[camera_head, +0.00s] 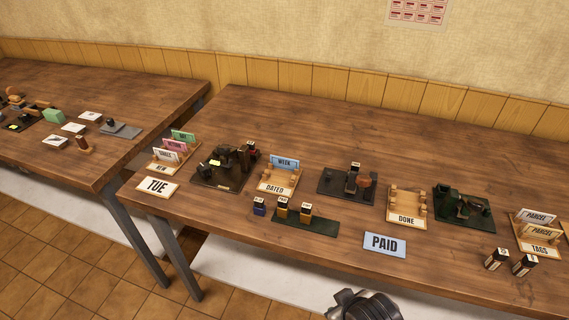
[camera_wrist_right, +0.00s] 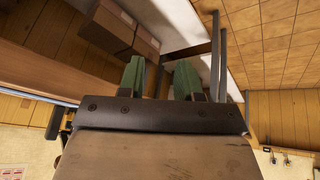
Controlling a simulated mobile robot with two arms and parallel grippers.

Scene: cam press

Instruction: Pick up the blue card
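A blue card (camera_head: 285,161) lettered WEEK stands upright in the wooden holder marked DATED (camera_head: 268,186), at the middle of the right table. A pale blue sign (camera_head: 385,243) lettered PAID sits near the front edge. My right gripper (camera_wrist_right: 160,80) shows in the right wrist view with two green fingers apart and nothing between them. It is away from the card, which this view does not show. A dark part of my own body shows at the bottom of the head view. My left gripper is not in view.
Left of the holder is a dark stamping device (camera_head: 228,165); right is another on a dark base (camera_head: 347,184). Several small stamps stand on and beside a green strip (camera_head: 305,222) in front. A DONE holder (camera_head: 407,207) stands further right. The table's back is clear.

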